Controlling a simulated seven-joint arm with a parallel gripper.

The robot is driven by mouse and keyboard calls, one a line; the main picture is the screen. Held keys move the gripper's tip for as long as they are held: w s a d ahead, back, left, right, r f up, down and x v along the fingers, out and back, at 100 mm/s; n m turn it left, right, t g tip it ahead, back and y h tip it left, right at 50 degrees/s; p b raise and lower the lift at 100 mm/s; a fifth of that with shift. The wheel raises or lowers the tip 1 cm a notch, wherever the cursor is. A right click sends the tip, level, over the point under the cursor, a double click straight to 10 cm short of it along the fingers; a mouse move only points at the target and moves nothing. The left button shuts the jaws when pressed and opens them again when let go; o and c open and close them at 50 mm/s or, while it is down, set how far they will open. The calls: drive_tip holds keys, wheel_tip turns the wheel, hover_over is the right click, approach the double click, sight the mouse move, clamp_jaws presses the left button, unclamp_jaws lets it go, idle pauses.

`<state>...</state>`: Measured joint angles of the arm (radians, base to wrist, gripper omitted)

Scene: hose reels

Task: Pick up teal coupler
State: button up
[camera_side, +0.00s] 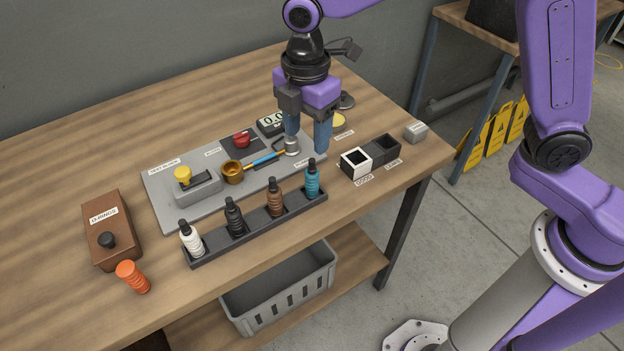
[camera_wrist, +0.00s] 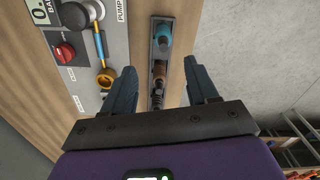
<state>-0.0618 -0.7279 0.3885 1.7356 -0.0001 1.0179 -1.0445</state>
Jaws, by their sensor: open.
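The teal coupler (camera_side: 312,180) stands upright in the right-end slot of a dark rack (camera_side: 256,226). In the wrist view the teal coupler (camera_wrist: 164,38) shows at the far end of the rack (camera_wrist: 172,90), ahead of the fingers. My gripper (camera_side: 307,143) is open and empty. In the side view it hangs above and behind the teal coupler, over the right end of the grey plate. In the wrist view my gripper (camera_wrist: 163,82) has its two blue fingers on either side of the rack, with the brown coupler (camera_wrist: 159,76) seen between them.
White (camera_side: 191,240), black (camera_side: 234,217) and brown (camera_side: 275,197) couplers share the rack. The grey plate (camera_side: 160,190) holds a test block, a red knob and a pump. White and black boxes (camera_side: 370,157) sit right of the rack.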

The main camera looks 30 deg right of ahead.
sight(312, 171)
wheel_tip(312, 171, down, 7)
drive_tip(key=shift+f, duration=0.15)
drive_tip(key=shift+s+d+f, duration=0.1)
drive_tip(key=shift+d+f, duration=0.1)
drive_tip(key=shift+f, duration=1.15)
drive_tip(key=shift+s+d+f, duration=0.1)
drive_tip(key=shift+d+f, duration=0.05)
drive_tip(key=shift+f, duration=1.15)
clamp_jaws()
drive_tip(key=shift+r, duration=0.1)
